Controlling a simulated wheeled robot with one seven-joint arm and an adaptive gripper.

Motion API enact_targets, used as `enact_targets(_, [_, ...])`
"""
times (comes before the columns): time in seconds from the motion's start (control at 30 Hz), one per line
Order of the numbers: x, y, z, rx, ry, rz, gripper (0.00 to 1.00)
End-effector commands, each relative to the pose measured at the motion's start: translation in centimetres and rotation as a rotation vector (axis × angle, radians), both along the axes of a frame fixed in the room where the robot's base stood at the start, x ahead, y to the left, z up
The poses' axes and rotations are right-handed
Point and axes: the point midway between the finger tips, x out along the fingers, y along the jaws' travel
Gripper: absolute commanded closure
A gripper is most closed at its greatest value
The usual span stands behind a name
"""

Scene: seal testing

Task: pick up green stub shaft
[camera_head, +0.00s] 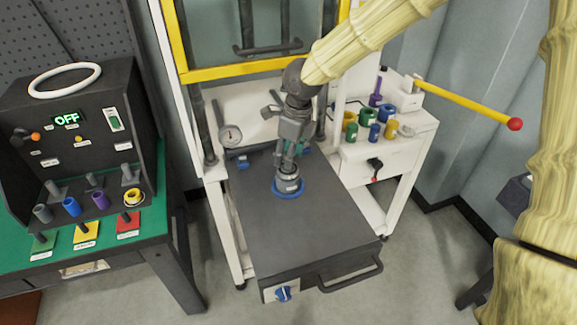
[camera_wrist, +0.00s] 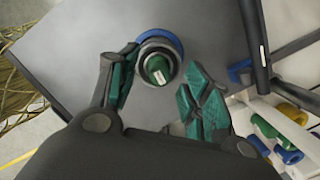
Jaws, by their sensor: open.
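The green stub shaft (camera_wrist: 157,68) shows in the wrist view as a green round end with a white label. It sits inside a grey collar (camera_wrist: 146,50) on a blue ring (camera_wrist: 176,45). In the head view the collar (camera_head: 289,187) and the blue ring (camera_head: 289,195) are on the dark grey plate (camera_head: 316,225); the shaft's green cannot be made out there. My gripper (camera_wrist: 162,68) is open and empty, with green-padded fingers on either side of the shaft. In the head view my gripper (camera_head: 284,164) is just above the collar.
At right, a white bench (camera_head: 385,155) holds several coloured cylinders, with a yellow lever (camera_head: 465,104) above. At left is a black panel (camera_head: 85,115) on a green bench.

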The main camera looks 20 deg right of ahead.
Motion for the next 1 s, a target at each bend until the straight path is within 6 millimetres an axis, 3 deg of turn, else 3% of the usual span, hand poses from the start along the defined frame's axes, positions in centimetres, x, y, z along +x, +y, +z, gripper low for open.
enact_targets(0.2, [0.2, 0.2, -1.9, -0.001, 0.001, 0.000, 0.51])
enact_targets(0.5, [0.2, 0.3, -2.2, 0.001, 0.000, 0.000, 0.51])
enact_targets(0.77, [0.2, 0.3, -2.2, 0.001, 0.000, 0.000, 0.97])
enact_targets(1.0, [0.2, 0.3, -2.2, 0.001, 0.000, 0.000, 1.00])
